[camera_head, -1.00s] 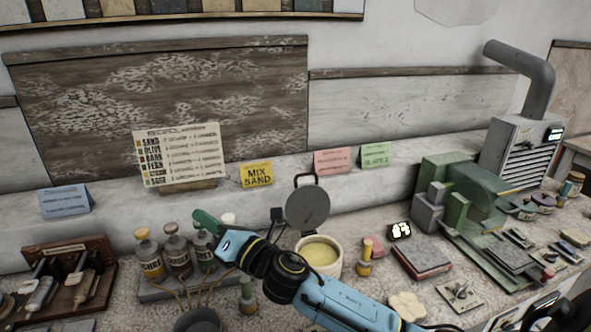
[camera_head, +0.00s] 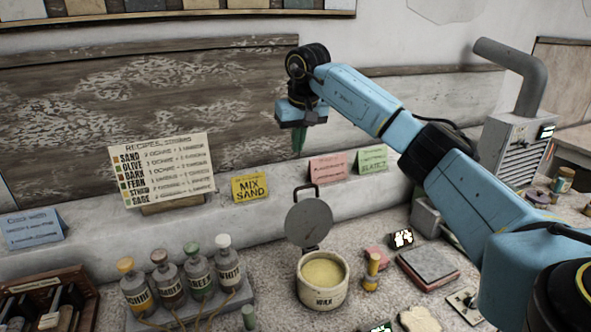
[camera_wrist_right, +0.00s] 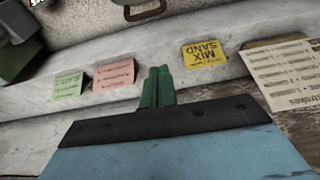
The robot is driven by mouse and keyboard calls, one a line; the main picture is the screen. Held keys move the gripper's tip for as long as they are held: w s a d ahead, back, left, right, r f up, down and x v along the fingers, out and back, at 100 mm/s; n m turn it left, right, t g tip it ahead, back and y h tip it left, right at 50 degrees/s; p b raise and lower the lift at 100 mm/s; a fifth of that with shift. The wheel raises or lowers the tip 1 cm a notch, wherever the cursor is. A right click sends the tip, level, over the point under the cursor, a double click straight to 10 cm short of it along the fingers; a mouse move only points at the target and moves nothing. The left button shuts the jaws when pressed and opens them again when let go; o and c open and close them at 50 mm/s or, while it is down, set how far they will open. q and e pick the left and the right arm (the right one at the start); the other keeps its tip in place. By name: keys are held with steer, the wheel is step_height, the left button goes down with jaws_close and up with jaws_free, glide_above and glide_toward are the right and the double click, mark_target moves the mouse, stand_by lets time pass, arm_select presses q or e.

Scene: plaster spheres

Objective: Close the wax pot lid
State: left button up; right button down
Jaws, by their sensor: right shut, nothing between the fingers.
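The wax pot (camera_head: 323,281) is a cream round pot labelled WAX with yellow wax inside, standing on the bench in the head view. Its grey round lid (camera_head: 309,222) stands upright on a hinge at the pot's back, open, with a dark loop handle (camera_head: 307,190) on its upper edge. My right gripper (camera_head: 298,150) has green fingers pointing down, above and behind the lid, apart from it, in front of the wall. In the right wrist view the green fingers (camera_wrist_right: 157,85) are together and empty; the handle (camera_wrist_right: 146,10) shows at the top edge. My left gripper is not in view.
Several labelled bottles (camera_head: 198,272) stand on a tray left of the pot. A yellow MIX SAND card (camera_head: 251,187), pink card (camera_head: 327,167) and green card (camera_head: 373,159) stand on the ledge behind.

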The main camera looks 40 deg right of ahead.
step_height(320, 180, down, 9)
steer(key=s, duration=0.1)
steer(key=shift+s+a+p, duration=0.2)
steer(key=shift+s+p, duration=0.1)
steer(key=shift+s, duration=0.1)
stand_by(0.3)
steer(key=shift+a, duration=0.1)
